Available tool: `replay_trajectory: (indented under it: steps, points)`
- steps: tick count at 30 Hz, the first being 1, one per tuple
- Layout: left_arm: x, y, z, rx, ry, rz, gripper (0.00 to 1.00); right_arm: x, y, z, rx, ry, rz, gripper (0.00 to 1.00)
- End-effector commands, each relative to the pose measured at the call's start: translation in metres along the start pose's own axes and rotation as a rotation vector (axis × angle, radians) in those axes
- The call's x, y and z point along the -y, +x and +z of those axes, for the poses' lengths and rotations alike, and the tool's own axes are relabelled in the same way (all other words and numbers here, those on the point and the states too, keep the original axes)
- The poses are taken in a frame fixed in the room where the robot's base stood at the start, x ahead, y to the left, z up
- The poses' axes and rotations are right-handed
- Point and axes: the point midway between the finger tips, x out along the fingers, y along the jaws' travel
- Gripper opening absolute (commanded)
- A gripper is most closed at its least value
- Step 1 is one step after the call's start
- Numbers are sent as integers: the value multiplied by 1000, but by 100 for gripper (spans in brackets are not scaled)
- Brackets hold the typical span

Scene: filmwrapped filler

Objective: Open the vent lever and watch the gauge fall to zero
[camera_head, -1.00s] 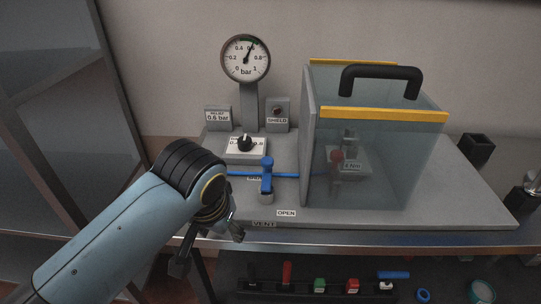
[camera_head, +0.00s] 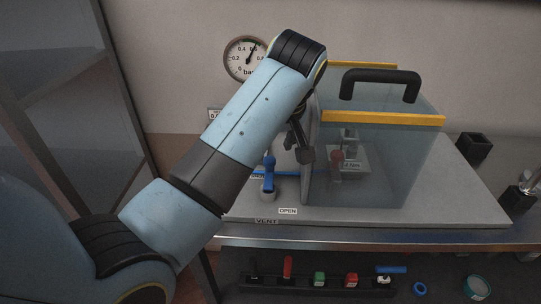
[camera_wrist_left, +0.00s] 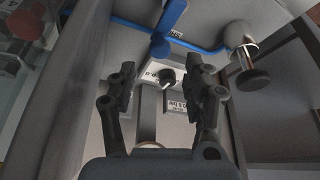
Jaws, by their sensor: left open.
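The blue vent lever (camera_head: 269,172) stands on the grey panel near its front, left of the clear shield box. It also shows at the top of the left wrist view (camera_wrist_left: 170,18), with a blue line running right from it. The round gauge (camera_head: 240,60) is on the back wall side, its right part hidden by my arm; its needle points up and to the right, off zero. My left gripper (camera_head: 302,150) hangs above the panel by the shield's left wall. In the left wrist view its fingers (camera_wrist_left: 160,98) are apart and empty, with the lever beyond them.
An OPEN label (camera_head: 288,211) lies at the front. Several small tools hang below.

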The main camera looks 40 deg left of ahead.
Motion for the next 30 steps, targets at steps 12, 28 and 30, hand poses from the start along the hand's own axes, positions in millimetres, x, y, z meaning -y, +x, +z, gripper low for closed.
replay_trajectory:
  steps: [12,28,30]
  points:
    - [0,56,0,0,1,1,51,-2,-2,0,0,-1,2,0]
    - [0,57,0,0,1,2,18,-1,-2,0,-1,0,1,0]
    - [0,57,0,0,1,2,9,0,-2,0,-1,0,0,0]
